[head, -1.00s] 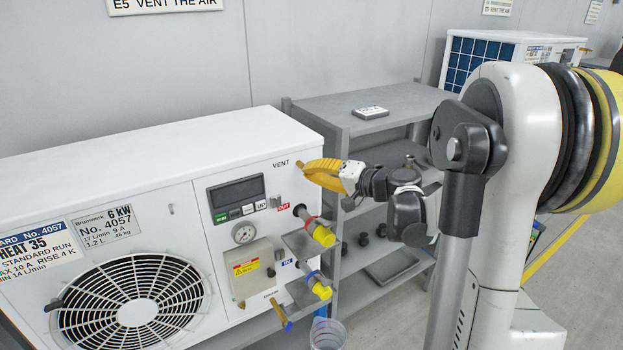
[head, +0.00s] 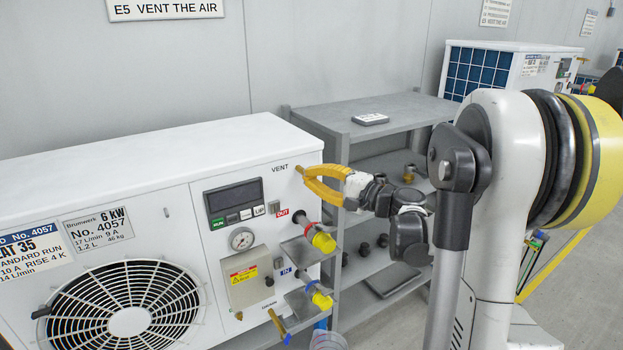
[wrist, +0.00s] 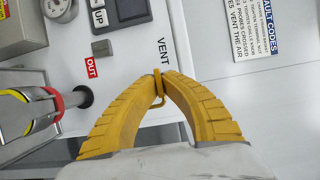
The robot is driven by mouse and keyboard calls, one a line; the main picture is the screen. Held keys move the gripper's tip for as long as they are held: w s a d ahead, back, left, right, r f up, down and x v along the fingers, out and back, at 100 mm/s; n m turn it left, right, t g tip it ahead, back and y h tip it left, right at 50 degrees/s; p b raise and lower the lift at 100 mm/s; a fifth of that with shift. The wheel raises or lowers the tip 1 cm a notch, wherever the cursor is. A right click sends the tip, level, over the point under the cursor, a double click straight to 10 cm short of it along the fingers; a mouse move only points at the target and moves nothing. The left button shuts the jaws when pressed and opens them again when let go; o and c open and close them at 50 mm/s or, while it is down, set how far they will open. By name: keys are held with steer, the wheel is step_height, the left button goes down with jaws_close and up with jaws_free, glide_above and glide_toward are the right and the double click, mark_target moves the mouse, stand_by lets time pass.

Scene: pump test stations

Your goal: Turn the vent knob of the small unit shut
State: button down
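The small unit (head: 150,160) is a white box with a fan grille, standing at the left in the head view. Its vent knob (wrist: 158,82) is a small brass-coloured piece beside the printed word VENT on the panel. My gripper (wrist: 159,86) has two yellow ribbed fingers, their tips closed on the knob from either side. The fingers bow apart behind the tips. In the head view my gripper (head: 300,170) reaches the panel's upper right corner from the right. The tips hide part of the knob, so its exact angle is hard to tell.
Below the knob, hose fittings with yellow ends (head: 322,240) stick out from the panel. A display (head: 234,202) and a gauge (head: 242,238) sit to the left. A grey shelf rack (head: 375,112) stands right behind my gripper. Another white unit (head: 515,68) is farther back.

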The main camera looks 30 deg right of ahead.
steer(key=c, duration=1.6)
jaws_free()
steer(key=v, duration=1.2)
